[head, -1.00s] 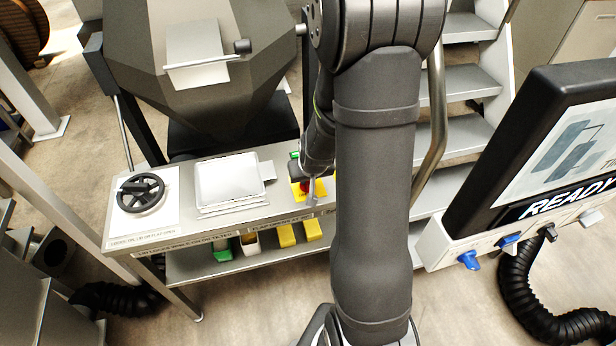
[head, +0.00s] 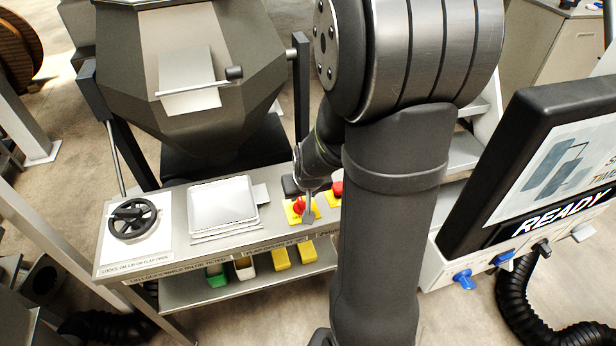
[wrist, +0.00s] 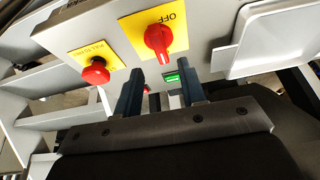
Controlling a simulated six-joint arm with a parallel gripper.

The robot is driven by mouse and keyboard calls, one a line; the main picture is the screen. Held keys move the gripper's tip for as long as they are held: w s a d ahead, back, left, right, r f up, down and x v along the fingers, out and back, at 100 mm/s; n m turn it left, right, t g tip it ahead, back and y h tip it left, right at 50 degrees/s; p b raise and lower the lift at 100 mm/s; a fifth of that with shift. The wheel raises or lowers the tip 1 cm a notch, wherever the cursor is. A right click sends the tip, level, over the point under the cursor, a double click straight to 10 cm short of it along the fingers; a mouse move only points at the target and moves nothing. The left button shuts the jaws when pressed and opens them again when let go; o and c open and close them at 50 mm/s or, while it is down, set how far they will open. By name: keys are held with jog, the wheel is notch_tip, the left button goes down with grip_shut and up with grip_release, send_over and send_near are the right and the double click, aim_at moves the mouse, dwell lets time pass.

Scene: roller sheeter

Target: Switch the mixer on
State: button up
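The mixer's faceted grey vessel (head: 195,105) stands behind the bench at the left in the head view. On the bench, a red rotary knob (head: 299,206) sits on a yellow plate. It also shows in the wrist view (wrist: 158,42), its plate marked OFF. A red mushroom button (wrist: 96,72) on another yellow plate sits beside it; part of it shows in the head view (head: 337,189). My gripper (wrist: 161,90) is open and empty, its two fingers apart. It is close to the knob, apparently not touching. A small green-lit piece (wrist: 172,77) shows between the fingers.
On the bench are a black handwheel (head: 133,219) and a pale tray (head: 223,204). A screen reading READY (head: 565,165) stands at the right, in front of steps.

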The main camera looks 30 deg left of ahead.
aim_at(301, 202)
jog(key=v, duration=1.1)
jog(key=shift+r, duration=0.2)
jog(key=shift+d+f, duration=0.1)
jog(key=shift+x, duration=7.8)
jog(key=shift+w+a+f, duration=0.1)
jog(key=shift+a+f, duration=0.15)
jog(key=shift+f, duration=0.35)
jog(key=shift+w+a+f, duration=0.1)
jog(key=shift+w+f, duration=0.05)
jog(key=shift+f, duration=0.05)
jog(key=shift+n+g+y, duration=0.4)
jog(key=shift+n+g, duration=0.2)
jog(key=shift+n, duration=1.2)
